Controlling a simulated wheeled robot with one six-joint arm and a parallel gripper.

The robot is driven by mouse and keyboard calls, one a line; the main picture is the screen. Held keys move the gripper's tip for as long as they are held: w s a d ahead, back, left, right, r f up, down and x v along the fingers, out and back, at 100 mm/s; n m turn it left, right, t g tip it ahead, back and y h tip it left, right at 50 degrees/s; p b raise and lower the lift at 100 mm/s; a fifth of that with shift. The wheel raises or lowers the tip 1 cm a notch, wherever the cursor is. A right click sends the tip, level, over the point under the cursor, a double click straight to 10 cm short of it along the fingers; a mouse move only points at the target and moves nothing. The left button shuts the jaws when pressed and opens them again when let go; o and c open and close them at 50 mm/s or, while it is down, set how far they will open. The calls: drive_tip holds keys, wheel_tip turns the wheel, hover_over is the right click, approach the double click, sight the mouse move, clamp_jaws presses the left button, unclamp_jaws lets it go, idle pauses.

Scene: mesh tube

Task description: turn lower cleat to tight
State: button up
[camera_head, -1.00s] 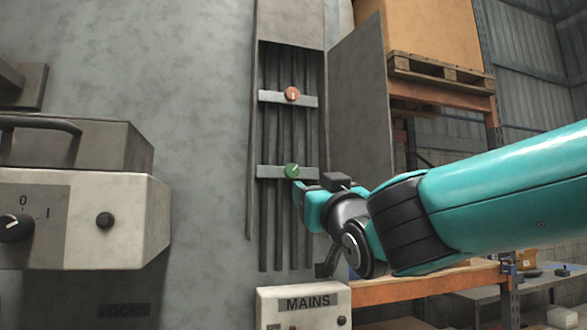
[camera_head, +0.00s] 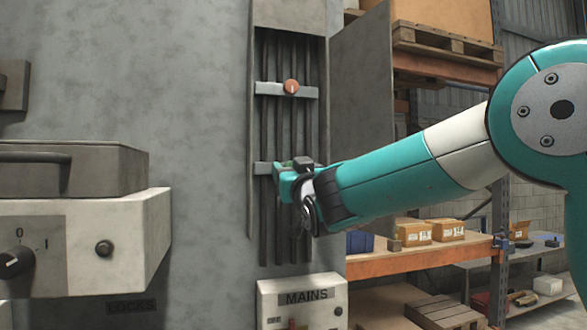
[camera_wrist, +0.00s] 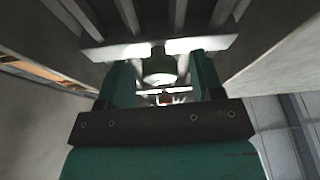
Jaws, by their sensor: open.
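The lower cleat is a green knob (camera_head: 287,163) on the lower grey crossbar (camera_head: 262,168) inside the tall recess. In the head view my gripper (camera_head: 284,174) is at it and hides most of it, so its pointer cannot be read. In the wrist view the green knob (camera_wrist: 160,66) sits between the two teal fingers (camera_wrist: 161,78), with the pale bar behind it. The fingers are open, with gaps visible beside the knob. The upper cleat, an orange knob (camera_head: 291,86), is on the upper crossbar with its pale mark roughly vertical.
An open cabinet door (camera_head: 362,110) stands right of the recess, close to my arm. A white MAINS box (camera_head: 300,302) is below. Shelving with cartons (camera_head: 430,231) is behind right.

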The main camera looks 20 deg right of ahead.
drive_tip(key=c, duration=0.9)
drive_tip(key=shift+f+m+b, duration=0.2)
drive_tip(key=shift+m+b, duration=0.1)
drive_tip(key=shift+b, duration=0.4)
drive_tip(key=shift+a+r+m+g+h+b, duration=0.15)
drive_tip(key=shift+m+g+h+b, duration=1)
drive_tip(key=shift+m, duration=4)
drive_tip(key=shift+d+r+m+g+h+b, duration=0.15)
drive_tip(key=shift+m+g+h+b, duration=0.45)
drive_tip(key=shift+m+g+b, duration=2.9)
drive_tip(key=shift+a+r+m+t+h+b, duration=0.15)
drive_tip(key=shift+m+t+h, duration=0.55)
drive_tip(key=shift+m, duration=6.15)
